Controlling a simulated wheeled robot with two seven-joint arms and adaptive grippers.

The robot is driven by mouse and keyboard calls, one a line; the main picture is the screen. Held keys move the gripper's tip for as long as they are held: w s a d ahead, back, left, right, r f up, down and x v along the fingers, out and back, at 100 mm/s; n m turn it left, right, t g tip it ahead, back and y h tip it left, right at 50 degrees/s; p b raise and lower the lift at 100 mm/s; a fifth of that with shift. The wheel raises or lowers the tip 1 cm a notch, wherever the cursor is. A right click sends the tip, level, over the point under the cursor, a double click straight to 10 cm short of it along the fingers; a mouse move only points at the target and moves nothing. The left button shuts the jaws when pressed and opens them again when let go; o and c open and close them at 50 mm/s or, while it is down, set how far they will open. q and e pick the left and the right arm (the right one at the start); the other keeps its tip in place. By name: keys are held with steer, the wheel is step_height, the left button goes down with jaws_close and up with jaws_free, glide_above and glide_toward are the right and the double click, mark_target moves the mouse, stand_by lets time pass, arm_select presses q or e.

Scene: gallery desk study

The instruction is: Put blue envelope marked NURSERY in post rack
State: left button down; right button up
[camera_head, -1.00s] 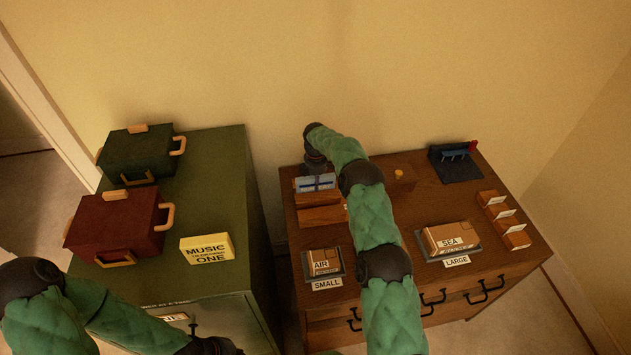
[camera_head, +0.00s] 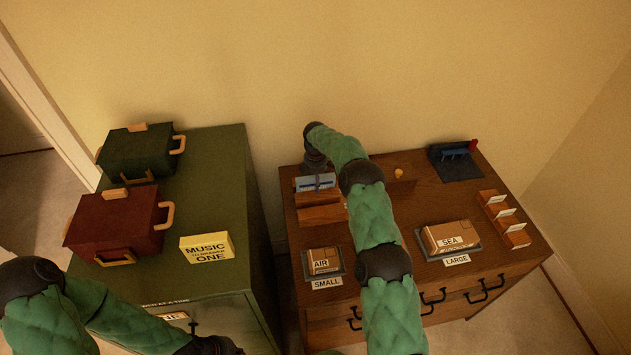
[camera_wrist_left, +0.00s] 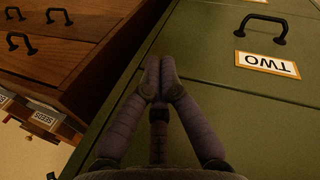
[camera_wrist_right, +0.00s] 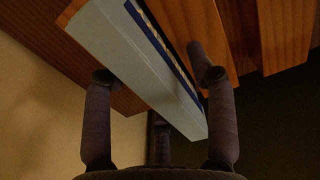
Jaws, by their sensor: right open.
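A pale blue-grey envelope (camera_head: 314,183) with a dark blue band stands in the stepped wooden post rack (camera_head: 321,215) at the back left of the brown desk. Any NURSERY mark cannot be read. In the right wrist view the envelope (camera_wrist_right: 150,75) lies between the fingers of my right gripper (camera_wrist_right: 153,66), beside the rack's wooden slats (camera_wrist_right: 205,20). The right gripper is open, its fingers apart on either side of the envelope. My left gripper (camera_wrist_left: 158,80) is shut and empty, in front of the green cabinet; its hand shows at the bottom of the head view.
On the desk are AIR (camera_head: 323,262) and SEA (camera_head: 450,237) parcels, a dark stand (camera_head: 455,163) and small wooden card holders (camera_head: 505,218).

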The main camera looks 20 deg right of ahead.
step_height(320, 180, up, 12)
stand_by(0.5)
stand_by(0.4)
